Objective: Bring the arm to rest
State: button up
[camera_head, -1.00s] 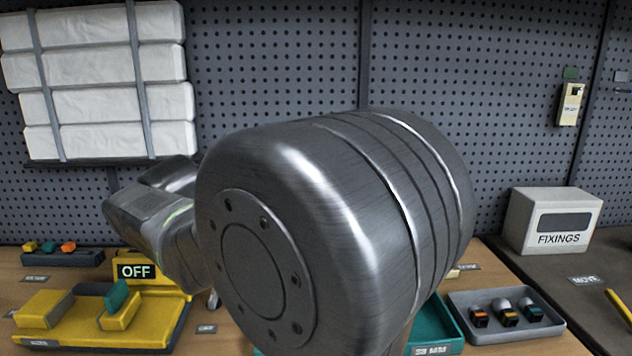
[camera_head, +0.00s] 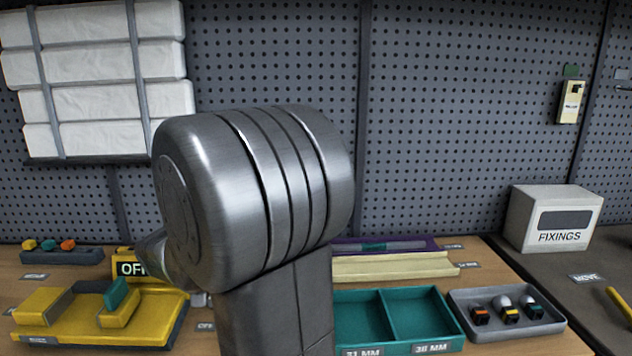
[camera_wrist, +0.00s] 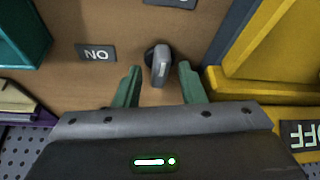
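My arm stands in the middle of the head view, and its large metal joint hides my gripper there. In the wrist view my gripper (camera_wrist: 158,84) shows two green fingers spread apart with nothing held between them. A grey knob (camera_wrist: 161,64) stands on the wooden bench beyond the fingertips, lined up with the gap. A small dark label (camera_wrist: 97,53) lies beside it, its lettering upside down.
A teal two-compartment tray (camera_head: 425,310), a grey tray (camera_head: 550,325) with several small parts, and a FIXINGS box (camera_head: 550,220) are at right. A pegboard wall backs the bench.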

jog(key=shift+d+n+g+y+p, duration=0.1)
jog(key=shift+n+g+y+p, duration=0.35)
jog(key=shift+n, duration=1.05)
jog(key=shift+w+n+y, duration=0.1)
jog(key=shift+n+y, duration=0.35)
jog(key=shift+n, duration=0.65)
jog(key=shift+r, duration=0.1)
